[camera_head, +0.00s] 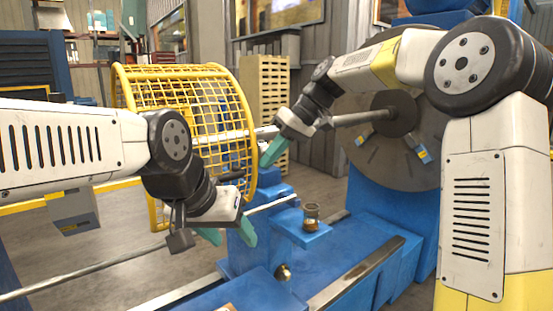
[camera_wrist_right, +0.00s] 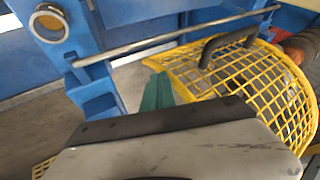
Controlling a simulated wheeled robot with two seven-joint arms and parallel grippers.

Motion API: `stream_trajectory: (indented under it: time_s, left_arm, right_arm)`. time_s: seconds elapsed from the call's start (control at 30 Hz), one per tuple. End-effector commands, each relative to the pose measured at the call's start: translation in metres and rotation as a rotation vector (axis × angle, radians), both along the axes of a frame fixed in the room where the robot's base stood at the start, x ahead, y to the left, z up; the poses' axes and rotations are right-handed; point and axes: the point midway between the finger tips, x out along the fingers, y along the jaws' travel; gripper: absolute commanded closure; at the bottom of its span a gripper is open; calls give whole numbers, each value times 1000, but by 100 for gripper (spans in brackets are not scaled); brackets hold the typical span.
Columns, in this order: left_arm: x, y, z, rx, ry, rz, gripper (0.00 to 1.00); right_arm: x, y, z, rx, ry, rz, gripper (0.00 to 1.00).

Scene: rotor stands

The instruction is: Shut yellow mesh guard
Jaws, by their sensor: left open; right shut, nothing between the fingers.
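The yellow mesh guard (camera_head: 190,82) is a curved cage at the left of the machine in the head view, partly hidden by my left arm. In the right wrist view the guard (camera_wrist_right: 262,82) fills the right side, with a dark curved handle (camera_wrist_right: 226,46) on it. My right gripper (camera_head: 272,151) is shut and empty beside the guard's right rim; its teal fingers (camera_wrist_right: 157,92) lie together left of the mesh in the wrist view. My left gripper (camera_head: 229,232) is open and empty, low in front of the guard, above the blue machine bed.
A large grey disc (camera_head: 361,155) with a shaft (camera_head: 365,117) stands on the blue machine at right. A thin metal rod (camera_head: 100,269) runs across the front. A small brass-coloured part (camera_head: 311,212) sits on a blue block. A yellow slatted stack (camera_head: 268,85) stands behind.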

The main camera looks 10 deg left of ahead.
Motion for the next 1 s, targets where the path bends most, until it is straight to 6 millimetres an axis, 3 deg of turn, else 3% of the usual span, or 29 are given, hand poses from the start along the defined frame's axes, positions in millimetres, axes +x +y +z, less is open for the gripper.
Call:
stream_trajectory:
  time_s: [0.3, 0.47, 0.67, 1.0]
  left_arm:
    - [0, 0, 0, 0, 0, 0, 45]
    - [0, 0, 0, 0, 0, 0, 45]
    - [0, 0, 0, 0, 0, 0, 45]
    - [0, 0, 0, 0, 0, 0, 45]
  right_arm:
    - [-1, 1, 0, 0, -1, 1, 100]
    - [-11, 11, 1, 1, -2, 4, 100]
    - [-43, 42, 1, 0, 0, 7, 100]
    - [-121, 118, 0, 0, 0, 10, 100]
